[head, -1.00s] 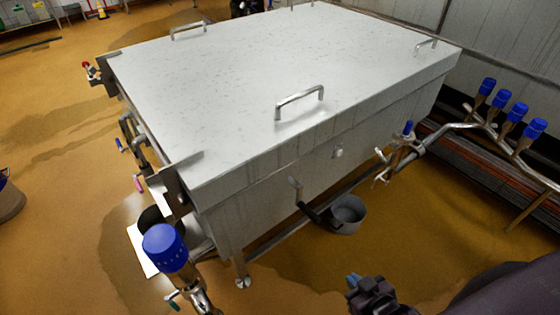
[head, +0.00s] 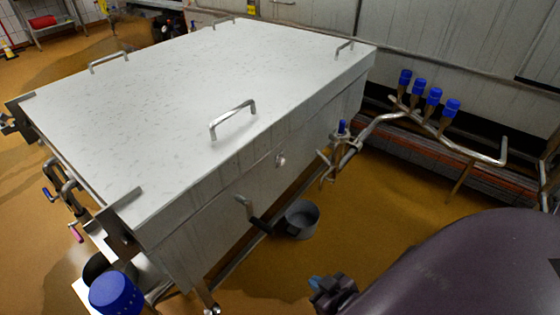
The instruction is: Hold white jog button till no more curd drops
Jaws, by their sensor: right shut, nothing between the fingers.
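No white jog button can be made out for certain. A small pale round knob (head: 280,160) sits on the long side wall of a large covered steel vat (head: 180,110); it is too small to tell what it is. No curd shows. My right gripper (head: 317,284) is at the bottom of the view, shut and empty, over the floor in front of the vat and apart from it. My dark right arm fills the lower right corner. My left gripper is out of view.
A grey bucket (head: 301,219) stands on the wet floor by the vat's side. A crank handle (head: 251,215) and a valve (head: 338,150) stick out from that side. Pipes with several blue caps (head: 434,96) stand at the right. Another blue cap (head: 115,294) is at lower left.

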